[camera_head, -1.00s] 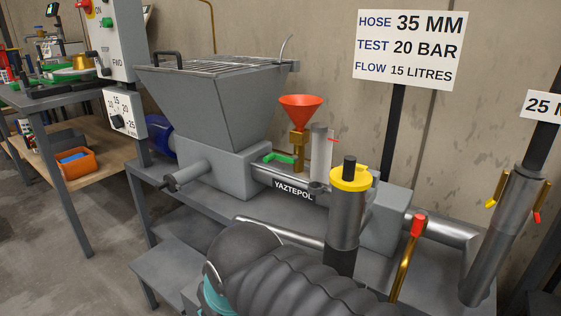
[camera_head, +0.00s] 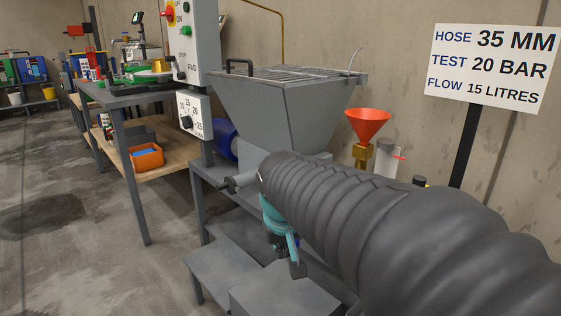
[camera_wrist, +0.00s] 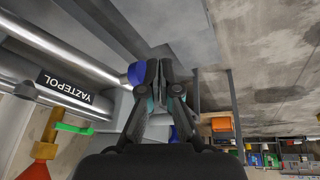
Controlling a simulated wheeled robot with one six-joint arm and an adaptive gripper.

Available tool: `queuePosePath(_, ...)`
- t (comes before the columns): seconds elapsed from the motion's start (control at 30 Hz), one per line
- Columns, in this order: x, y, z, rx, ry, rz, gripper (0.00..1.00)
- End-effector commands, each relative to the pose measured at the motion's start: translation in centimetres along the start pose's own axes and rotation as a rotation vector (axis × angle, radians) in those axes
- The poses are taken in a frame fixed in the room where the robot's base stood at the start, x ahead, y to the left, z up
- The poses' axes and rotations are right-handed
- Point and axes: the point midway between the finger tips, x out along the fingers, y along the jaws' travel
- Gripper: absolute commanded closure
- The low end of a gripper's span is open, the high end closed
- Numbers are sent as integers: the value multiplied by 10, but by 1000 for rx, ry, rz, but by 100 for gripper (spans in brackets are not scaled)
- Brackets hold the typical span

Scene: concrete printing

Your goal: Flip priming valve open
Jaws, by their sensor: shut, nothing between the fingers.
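The priming valve is a brass body under a red funnel (camera_head: 367,124). Its brass body (camera_head: 361,154) shows in the head view, but its green lever is hidden behind my arm. In the wrist view, which looks upside down, the green lever (camera_wrist: 73,128) sticks out sideways from the brass body (camera_wrist: 49,126), with the red funnel (camera_wrist: 38,170) at the lower left. My gripper (camera_wrist: 163,70) is shut and empty, apart from the valve and to its right in that view. In the head view my gripper (camera_head: 294,265) hangs in front of the pump, left of the valve.
The grey hopper (camera_head: 290,110) stands behind my arm, with a control box (camera_head: 190,115) to its left. A pipe labelled YAZTEPOL (camera_wrist: 78,90) runs near the lever. A sign (camera_head: 493,66) stands at right. Open concrete floor (camera_head: 70,230) lies at left.

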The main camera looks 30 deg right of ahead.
Motion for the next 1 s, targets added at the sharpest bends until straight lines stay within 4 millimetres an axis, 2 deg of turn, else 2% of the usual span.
queuePosePath(0.03,2,8,-15,26,-1,20,100)
queuePosePath(0.27,5,48,-82,175,21,127,100)
queuePosePath(0.47,2,90,-145,361,80,233,100)
queuePosePath(0.57,-5,112,-176,476,132,288,100)
queuePosePath(0.7,-25,138,-214,646,230,347,100)
queuePosePath(0.87,-62,156,-238,831,355,377,100)
queuePosePath(1.0,-71,163,-240,954,403,385,100)
